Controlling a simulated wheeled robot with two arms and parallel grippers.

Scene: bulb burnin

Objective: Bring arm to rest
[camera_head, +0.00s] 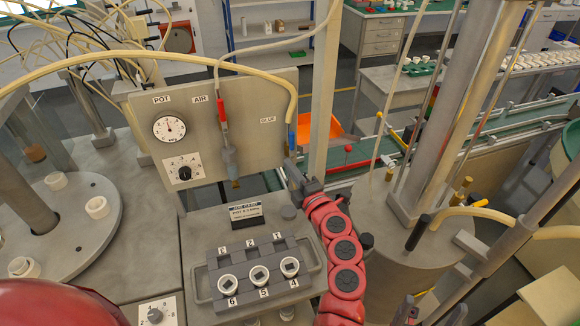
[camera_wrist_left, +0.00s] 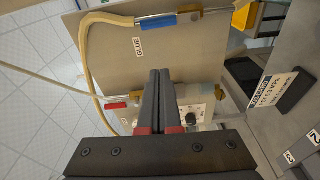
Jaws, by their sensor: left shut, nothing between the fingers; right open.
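My left arm (camera_head: 340,245), with red links, rises from the lower middle of the head view. Its gripper (camera_head: 290,168) is by the right edge of the grey panel (camera_head: 255,110), below the blue end of the glue hose (camera_head: 291,137). In the left wrist view its two dark fingers (camera_wrist_left: 160,78) are together with nothing between them. The panel, the GLUE label and the blue hose fitting (camera_wrist_left: 157,22) show beyond the fingers. I cannot tell how far the fingertips are from the panel. My right gripper is not in view.
A job card (camera_head: 246,211) stands in front of the panel, behind a tray (camera_head: 205,293) of several numbered white cups. A grey column machine (camera_head: 440,130) stands to the right of the arm.

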